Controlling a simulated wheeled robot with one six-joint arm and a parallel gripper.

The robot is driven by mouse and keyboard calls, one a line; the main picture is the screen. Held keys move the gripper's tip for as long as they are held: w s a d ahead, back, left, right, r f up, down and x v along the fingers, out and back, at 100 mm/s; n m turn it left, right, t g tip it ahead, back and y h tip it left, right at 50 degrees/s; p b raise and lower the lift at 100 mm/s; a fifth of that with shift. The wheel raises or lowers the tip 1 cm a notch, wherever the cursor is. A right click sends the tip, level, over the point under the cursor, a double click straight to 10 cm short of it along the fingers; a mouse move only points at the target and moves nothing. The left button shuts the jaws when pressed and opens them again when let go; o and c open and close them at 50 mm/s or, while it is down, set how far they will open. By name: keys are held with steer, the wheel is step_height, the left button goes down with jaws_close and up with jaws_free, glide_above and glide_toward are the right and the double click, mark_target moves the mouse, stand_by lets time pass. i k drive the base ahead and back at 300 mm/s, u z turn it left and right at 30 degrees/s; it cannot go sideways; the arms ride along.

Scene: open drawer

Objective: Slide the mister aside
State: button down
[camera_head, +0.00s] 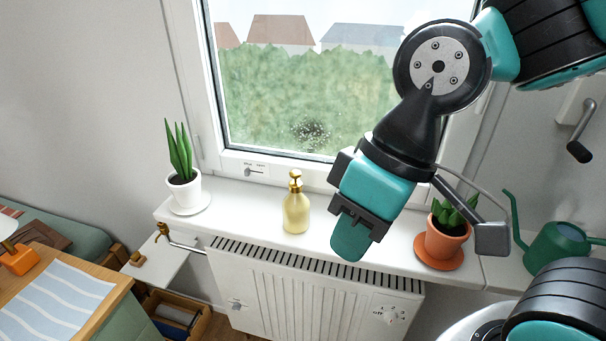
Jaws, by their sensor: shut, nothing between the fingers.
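The mister (296,212) is a pale yellow bottle with a gold pump top. It stands upright on the white windowsill (245,203), left of my gripper. My gripper (350,246) points down over the sill to the right of the mister, with a visible gap between them. Its fingers are shut and hold nothing. The lower part of the gripper covers a piece of the sill and the radiator's top edge behind it.
A potted plant in a white pot (184,193) stands left on the sill. A terracotta pot (446,240) on an orange saucer stands right of my gripper. A green watering can (562,245) is further right. The radiator (300,295) is below; the sill left of the mister is clear.

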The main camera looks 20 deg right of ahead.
mark_target(295, 206)
steer(key=z, duration=2.5)
steer(key=k, duration=2.1)
steer(key=u, duration=2.25)
steer(key=i, duration=0.55)
steer(key=u, duration=0.1)
